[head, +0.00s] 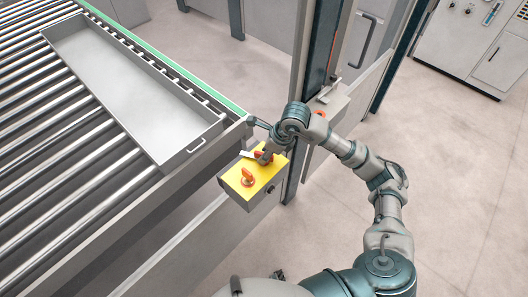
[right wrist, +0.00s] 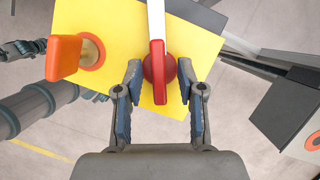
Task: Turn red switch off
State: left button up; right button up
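The red switch (right wrist: 158,72) sits on the yellow top (right wrist: 205,45) of a control box; its handle lies upright in the right wrist view, with a white strip above it. My right gripper (right wrist: 159,68) is open, one finger on each side of the red switch; I cannot tell whether they touch it. In the head view the right gripper (head: 266,156) is over the far part of the yellow box (head: 264,177) and mostly hides the red switch. A dark jointed part at the left of the right wrist view may be my left gripper (right wrist: 20,48), too small to judge.
An orange switch (right wrist: 65,58) stands beside the red one, also seen in the head view (head: 248,177). A roller conveyor (head: 60,140) with a grey tray (head: 196,151) lies left of the box. A machine frame (head: 315,90) stands close behind.

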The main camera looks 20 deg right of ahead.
jog(key=shift+d, duration=0.1)
jog(key=shift+r, duration=0.15)
jog(key=v, duration=1.1)
jog(key=shift+d+r, duration=0.3)
jog(key=shift+a, duration=0.1)
jog(key=shift+s, duration=0.1)
